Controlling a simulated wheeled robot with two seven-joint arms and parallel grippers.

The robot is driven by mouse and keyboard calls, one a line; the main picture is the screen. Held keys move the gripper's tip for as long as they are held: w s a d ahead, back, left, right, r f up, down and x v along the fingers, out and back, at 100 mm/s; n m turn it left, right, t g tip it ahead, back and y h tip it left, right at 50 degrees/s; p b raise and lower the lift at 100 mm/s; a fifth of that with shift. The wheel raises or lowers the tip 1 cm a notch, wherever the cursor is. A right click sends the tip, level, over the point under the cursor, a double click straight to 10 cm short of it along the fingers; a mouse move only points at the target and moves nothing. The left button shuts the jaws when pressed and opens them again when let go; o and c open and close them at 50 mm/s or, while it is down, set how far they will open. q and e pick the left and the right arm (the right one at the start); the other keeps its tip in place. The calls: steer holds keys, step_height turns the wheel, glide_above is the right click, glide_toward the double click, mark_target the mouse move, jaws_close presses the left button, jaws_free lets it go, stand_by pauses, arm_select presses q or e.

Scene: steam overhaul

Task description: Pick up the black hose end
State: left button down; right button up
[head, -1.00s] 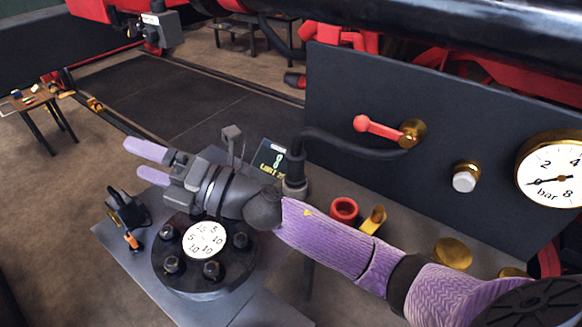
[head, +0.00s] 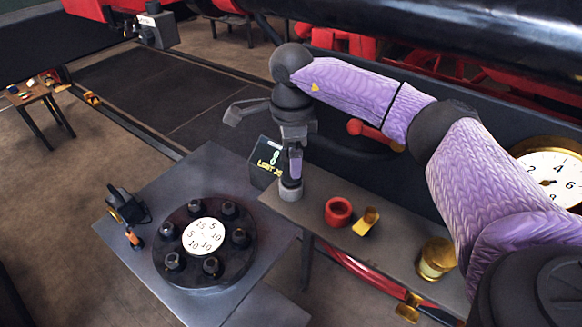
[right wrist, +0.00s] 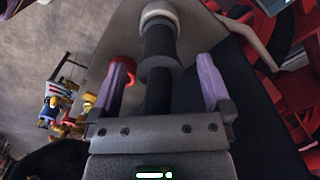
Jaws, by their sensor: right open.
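The black hose end (right wrist: 160,72) is a thick dark cylinder standing upright in a pale grey collar (head: 290,190) on the narrow grey shelf. In the head view my right gripper (head: 294,170) points down over it and mostly hides it. In the right wrist view the two purple fingers of my right gripper (right wrist: 165,68) are apart, one on each side of the hose end, with gaps showing. The dark hose (head: 350,145) runs back behind my right arm. My left gripper is not in view.
A red cup (head: 338,211), a brass scoop-like piece (head: 366,222) and a brass pot (head: 436,259) stand on the shelf. A small dark display (head: 265,160) is just left of the gripper. A bolted round flange (head: 187,272) lies on the grey table.

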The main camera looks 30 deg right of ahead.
steer(key=shift+f, duration=0.95)
jaws_close()
